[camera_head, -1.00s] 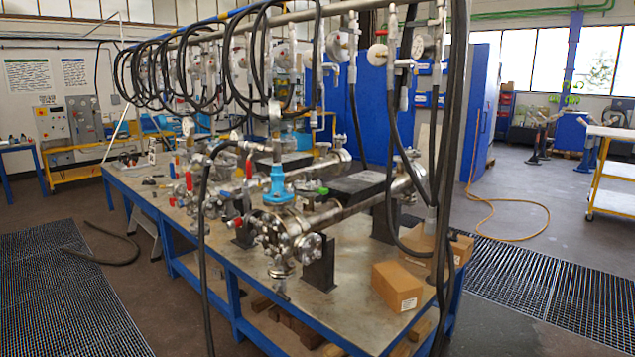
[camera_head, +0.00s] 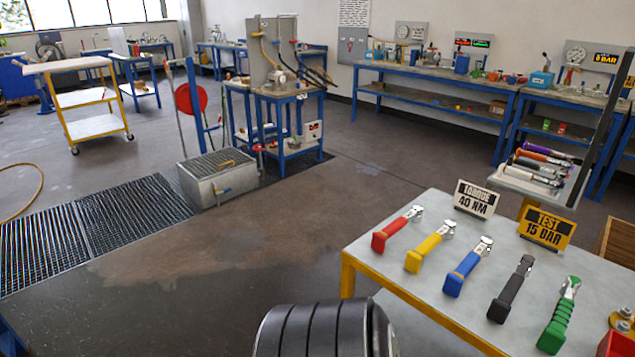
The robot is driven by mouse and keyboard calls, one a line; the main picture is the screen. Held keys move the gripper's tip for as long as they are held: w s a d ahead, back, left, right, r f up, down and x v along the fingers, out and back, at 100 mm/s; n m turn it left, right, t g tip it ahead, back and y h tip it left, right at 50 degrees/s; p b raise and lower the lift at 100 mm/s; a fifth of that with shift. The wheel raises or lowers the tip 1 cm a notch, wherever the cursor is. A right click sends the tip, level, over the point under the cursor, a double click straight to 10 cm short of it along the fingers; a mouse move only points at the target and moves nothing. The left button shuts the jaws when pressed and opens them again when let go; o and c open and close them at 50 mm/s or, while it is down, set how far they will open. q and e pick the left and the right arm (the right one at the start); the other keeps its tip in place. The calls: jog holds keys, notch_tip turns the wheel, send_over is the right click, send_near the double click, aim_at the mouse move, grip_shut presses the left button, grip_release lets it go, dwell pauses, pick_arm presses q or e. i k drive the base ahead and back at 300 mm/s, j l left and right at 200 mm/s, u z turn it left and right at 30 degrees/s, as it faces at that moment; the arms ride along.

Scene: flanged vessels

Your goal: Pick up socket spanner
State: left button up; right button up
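Hand tools with coloured grips lie in a row on a light grey table (camera_head: 420,250) at the lower right: a red-handled tool (camera_head: 396,229), a yellow-handled tool (camera_head: 430,247), a blue-handled tool (camera_head: 468,267), a black-handled tool (camera_head: 511,290) and a green-handled tool (camera_head: 560,316). Their metal heads point away from me. I cannot tell from their shapes which one is the socket spanner. More tools with purple, orange and dark grips lie on a raised tray (camera_head: 562,187) behind. Neither gripper shows. A dark ribbed part of my arm is at the bottom centre, apart from the tools.
A "TORQUE 40 NM" sign (camera_head: 477,199) and a "TEST 15 BAR" sign (camera_head: 546,229) stand behind the tools. A red bin (camera_head: 617,344) is at the lower right corner. A yellow-framed trolley (camera_head: 88,98) and a metal trough (camera_head: 219,180) stand left. The middle floor is clear.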

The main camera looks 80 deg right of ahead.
aim_at(499, 308)
jog(key=z, duration=3.95)
